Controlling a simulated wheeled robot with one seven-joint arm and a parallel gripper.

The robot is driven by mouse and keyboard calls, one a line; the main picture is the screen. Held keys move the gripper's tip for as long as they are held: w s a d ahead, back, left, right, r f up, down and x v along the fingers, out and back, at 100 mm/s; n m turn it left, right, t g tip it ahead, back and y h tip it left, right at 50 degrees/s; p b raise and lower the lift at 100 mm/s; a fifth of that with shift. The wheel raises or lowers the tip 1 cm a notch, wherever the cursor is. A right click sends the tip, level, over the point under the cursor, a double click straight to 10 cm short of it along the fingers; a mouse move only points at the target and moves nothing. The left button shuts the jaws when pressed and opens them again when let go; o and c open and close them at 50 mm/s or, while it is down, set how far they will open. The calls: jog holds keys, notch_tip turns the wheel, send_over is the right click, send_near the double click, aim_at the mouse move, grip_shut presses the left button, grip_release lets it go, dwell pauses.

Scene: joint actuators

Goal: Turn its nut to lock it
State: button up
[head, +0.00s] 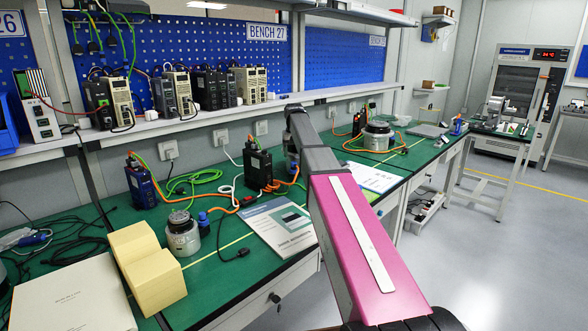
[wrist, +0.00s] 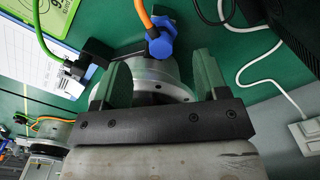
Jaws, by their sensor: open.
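In the wrist view a silver round joint actuator (wrist: 150,72) shows between the two green fingers of my gripper (wrist: 158,78). A blue connector nut (wrist: 161,43) with an orange cable sits at the actuator's far edge, beyond the fingertips. The gripper is open, one finger on each side of the actuator; I cannot tell whether they touch it. The dark gripper body hides the actuator's near part. In the head view my arm covers the gripper and most of this actuator (head: 291,160).
Another actuator (head: 183,236) with a blue connector (head: 203,219) stands on the green bench beside a yellow block (head: 148,270). A further actuator (head: 376,138) stands farther back. A black drive box (head: 258,168), a booklet (head: 278,226) and loose cables lie near my arm.

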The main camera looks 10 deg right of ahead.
aim_at(294, 163)
notch_tip(294, 163, down, 7)
jog(key=shift+f, duration=0.15)
dwell(0.4)
jog(key=c, duration=0.9)
